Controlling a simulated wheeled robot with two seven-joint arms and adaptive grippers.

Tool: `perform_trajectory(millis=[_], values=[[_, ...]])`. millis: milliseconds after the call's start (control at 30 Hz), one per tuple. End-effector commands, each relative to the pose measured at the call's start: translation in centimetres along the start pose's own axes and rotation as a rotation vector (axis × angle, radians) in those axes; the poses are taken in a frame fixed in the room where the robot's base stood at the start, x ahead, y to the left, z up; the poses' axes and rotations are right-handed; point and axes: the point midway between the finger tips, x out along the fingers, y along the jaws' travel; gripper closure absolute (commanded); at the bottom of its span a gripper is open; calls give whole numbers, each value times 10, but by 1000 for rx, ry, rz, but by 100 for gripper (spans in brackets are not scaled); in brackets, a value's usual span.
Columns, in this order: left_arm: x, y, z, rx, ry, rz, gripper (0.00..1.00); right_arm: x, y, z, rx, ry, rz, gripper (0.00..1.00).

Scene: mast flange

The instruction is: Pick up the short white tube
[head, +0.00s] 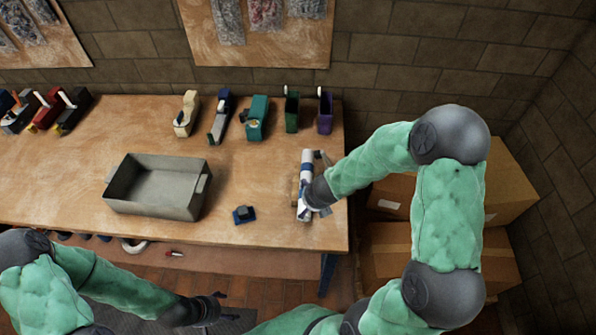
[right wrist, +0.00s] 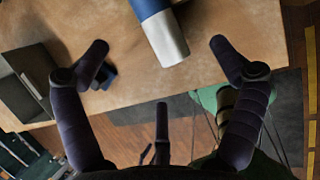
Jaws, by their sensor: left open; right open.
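A white tube with a blue band (head: 307,157) lies at the right end of the workbench, pointing away from me. In the right wrist view its pale end and blue part (right wrist: 166,36) come in from the top, between the spread fingers. My right gripper (head: 312,198) is open above the tube's near half and partly hides it; its fingers (right wrist: 158,44) are on either side of the tube's line, apart from it. My left gripper (head: 215,307) is open and empty, low in front of the bench.
A grey open bin (head: 157,209) stands on the workbench (head: 262,176) at left. A small blue part (head: 244,214) lies between bin and tube. Several coloured tools line the back. Cardboard boxes (head: 385,249) stand right of the bench. The bench middle is mostly clear.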

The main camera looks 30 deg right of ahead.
Motion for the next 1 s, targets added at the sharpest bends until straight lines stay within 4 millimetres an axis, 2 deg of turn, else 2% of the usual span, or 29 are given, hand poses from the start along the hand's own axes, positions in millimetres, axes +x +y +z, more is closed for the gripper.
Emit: perform_trajectory(millis=[67, 133, 400, 667, 1000], values=[[-2, 0, 0, 0, 0, 0, 27, -3, -1, 3, 58, -5, 0, 6], [1, 0, 0, 0, 0, 0, 27, 2, -1, 4, 80, -7, 0, 6], [18, -6, -1, -1, 0, 0, 27, 42, -1, 3, 80, -7, -1, 6], [22, -8, -1, 0, 0, 0, 27, 58, 0, 4, 78, -7, 0, 6], [35, -13, -1, 0, 0, 0, 27, 100, 4, 4, 77, -7, 0, 6]])
